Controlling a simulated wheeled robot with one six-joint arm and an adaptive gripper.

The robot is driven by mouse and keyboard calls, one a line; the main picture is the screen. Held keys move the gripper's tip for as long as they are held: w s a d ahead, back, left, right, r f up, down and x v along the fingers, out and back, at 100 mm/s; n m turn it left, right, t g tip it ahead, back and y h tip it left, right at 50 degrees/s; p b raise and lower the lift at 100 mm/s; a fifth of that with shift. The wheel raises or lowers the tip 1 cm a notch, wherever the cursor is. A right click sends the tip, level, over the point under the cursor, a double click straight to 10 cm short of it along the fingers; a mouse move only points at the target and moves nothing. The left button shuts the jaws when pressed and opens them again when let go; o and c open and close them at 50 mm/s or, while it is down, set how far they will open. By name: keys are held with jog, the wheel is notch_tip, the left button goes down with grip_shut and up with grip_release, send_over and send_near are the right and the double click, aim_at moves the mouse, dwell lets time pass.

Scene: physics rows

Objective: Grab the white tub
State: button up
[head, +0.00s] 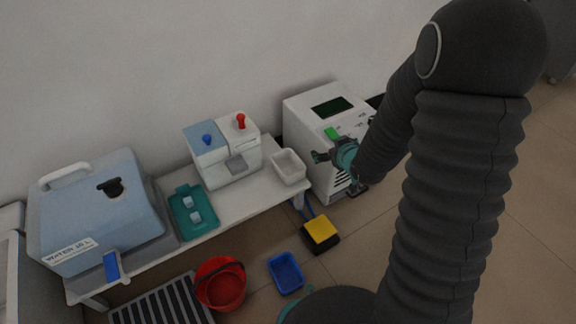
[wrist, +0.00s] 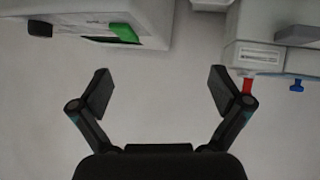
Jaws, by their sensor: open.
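The white tub (head: 290,167) is a small open-topped box on the right end of the white table, beside the dispenser. It looks empty. My gripper (head: 332,166) is to the right of the tub in the head view, in front of the white cabinet, and apart from the tub. In the wrist view my gripper (wrist: 160,92) has its two fingers spread wide with nothing between them. A pale edge shows at the top of the wrist view, but I cannot tell whether it is the tub.
The dispenser (head: 222,152) with blue and red knobs stands left of the tub. The white cabinet (head: 310,105) with a green part stands right. A teal tray (head: 180,222) and a blue-grey water tank (head: 95,215) share the table. A red bucket (head: 220,285) and blue bin (head: 286,272) are on the floor.

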aim_at(288, 171)
jog(key=s+a+f+n+y+b, duration=0.15)
jog(key=a+f+y, duration=0.35)
jog(key=f, duration=0.7)
jog(key=shift+m+t+h, duration=0.25)
jog(key=shift+t+h, duration=0.05)
jog(key=shift+h, duration=0.3)
jog(key=b+x, duration=0.1)
jog(key=x, duration=0.6)
jog(key=b+x, duration=0.1)
jog(key=x, duration=0.6)
jog(key=shift+a, duration=0.55)
jog(key=c, duration=0.9)
